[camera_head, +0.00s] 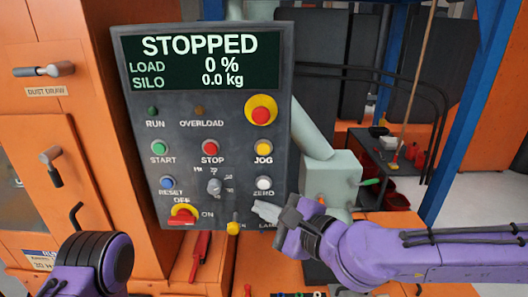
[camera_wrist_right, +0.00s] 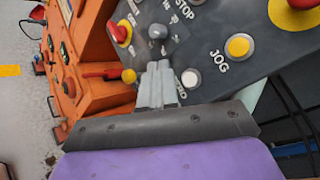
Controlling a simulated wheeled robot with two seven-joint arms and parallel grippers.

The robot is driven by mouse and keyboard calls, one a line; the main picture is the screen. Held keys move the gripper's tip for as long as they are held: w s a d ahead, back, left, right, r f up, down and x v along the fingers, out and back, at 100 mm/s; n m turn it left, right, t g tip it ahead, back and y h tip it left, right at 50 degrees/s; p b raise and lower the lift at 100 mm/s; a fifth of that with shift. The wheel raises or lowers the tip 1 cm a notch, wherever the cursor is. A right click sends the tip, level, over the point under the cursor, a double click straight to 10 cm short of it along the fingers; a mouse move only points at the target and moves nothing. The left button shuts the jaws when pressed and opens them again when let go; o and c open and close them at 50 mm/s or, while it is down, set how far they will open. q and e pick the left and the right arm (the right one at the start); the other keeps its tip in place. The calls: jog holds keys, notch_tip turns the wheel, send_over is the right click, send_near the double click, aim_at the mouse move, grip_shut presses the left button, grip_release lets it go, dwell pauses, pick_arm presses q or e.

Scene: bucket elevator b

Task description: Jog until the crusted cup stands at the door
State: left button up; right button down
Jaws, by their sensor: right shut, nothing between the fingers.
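The dark control panel (camera_head: 225,110) stands in front of me. Its display (camera_head: 200,62) reads STOPPED, load 0 %, silo 0.0 kg. The yellow JOG button (camera_head: 263,146) is at the panel's right side, above the white ZERO button (camera_head: 263,183). My right gripper (camera_head: 258,207) is shut and empty in front of the panel's lower right, below ZERO. In the right wrist view its fingertips (camera_wrist_right: 158,68) point between the grey knob (camera_wrist_right: 157,31) and ZERO, with JOG (camera_wrist_right: 238,47) to their right. No cup shows. My left gripper is out of view; only its purple arm shows lower left.
A red emergency button (camera_head: 261,112) sits above JOG. A red rotary switch (camera_head: 183,214) and a yellow-tipped lever (camera_head: 233,228) are at the panel's lower edge. An orange cabinet (camera_head: 80,115) with handles stands left. A grey-green housing (camera_head: 330,182) stands right.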

aim_at(264, 148)
notch_tip(264, 148, up, 7)
jog(key=y, duration=0.1)
jog(key=shift+s+d+t, duration=0.2)
jog(key=shift+s+t, duration=0.05)
jog(key=shift+t, duration=0.15)
jog(key=shift+f, duration=0.15)
jog(key=shift+w+p, duration=0.3)
jog(key=shift+w, duration=4.1)
jog(key=shift+w, duration=0.45)
